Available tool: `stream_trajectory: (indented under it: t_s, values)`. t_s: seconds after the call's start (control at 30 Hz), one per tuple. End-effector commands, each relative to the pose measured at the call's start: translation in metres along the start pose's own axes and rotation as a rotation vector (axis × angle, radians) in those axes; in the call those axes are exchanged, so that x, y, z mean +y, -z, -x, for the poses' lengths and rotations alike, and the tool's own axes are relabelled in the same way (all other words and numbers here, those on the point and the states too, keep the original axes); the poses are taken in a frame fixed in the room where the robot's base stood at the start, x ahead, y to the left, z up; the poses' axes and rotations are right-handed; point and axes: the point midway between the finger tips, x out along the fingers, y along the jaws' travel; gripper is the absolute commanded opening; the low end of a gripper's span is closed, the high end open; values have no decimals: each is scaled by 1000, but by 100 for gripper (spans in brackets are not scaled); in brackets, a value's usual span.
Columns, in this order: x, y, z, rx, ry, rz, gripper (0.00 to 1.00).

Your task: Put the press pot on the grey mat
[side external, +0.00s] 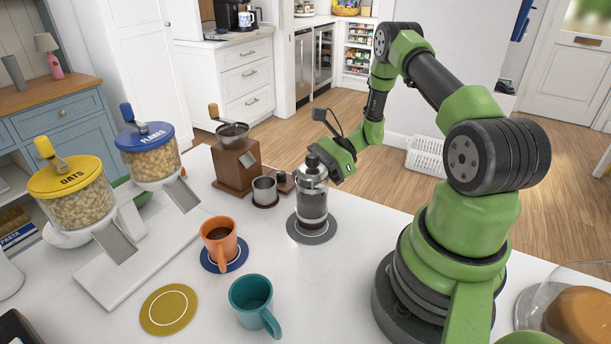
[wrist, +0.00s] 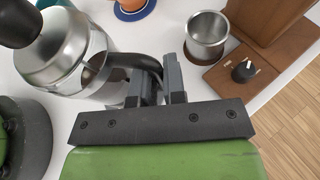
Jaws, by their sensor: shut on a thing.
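The press pot (side external: 313,203) is a glass cylinder with a metal lid and black knob, and it stands upright at the grey mat (side external: 312,235). From the side, its base looks to be on the mat or just above it; I cannot tell which. My gripper (side external: 334,164) is at the pot's upper right side. In the wrist view, the pot (wrist: 62,50) is at the upper left, and my gripper (wrist: 160,82) is shut on its black handle (wrist: 140,62). The mat is not clearly visible in the wrist view.
A metal cup (side external: 265,190) and wooden grinder (side external: 236,160) stand left of the pot. An orange mug (side external: 218,243) sits on a blue mat (side external: 232,264). A teal mug (side external: 251,302), an empty yellow mat (side external: 168,309) and cereal dispensers (side external: 72,197) are further left.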

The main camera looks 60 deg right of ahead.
Motion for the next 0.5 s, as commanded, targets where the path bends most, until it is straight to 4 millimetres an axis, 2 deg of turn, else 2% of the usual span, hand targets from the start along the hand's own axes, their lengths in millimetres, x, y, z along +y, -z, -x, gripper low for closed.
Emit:
stream_trajectory:
  t_s: [0.03,0.07,0.1,0.13,0.17,0.43,0.5]
  values:
    - [0,1,-1,-1,0,-2,0]
    - [0,1,-1,0,0,0,18]
    - [0,1,0,0,0,0,27]
    - [0,1,0,0,0,0,34]
    - [0,1,0,0,0,0,37]
    - [0,-1,0,0,0,1,37]
    - [-1,-2,6,-1,3,1,37]
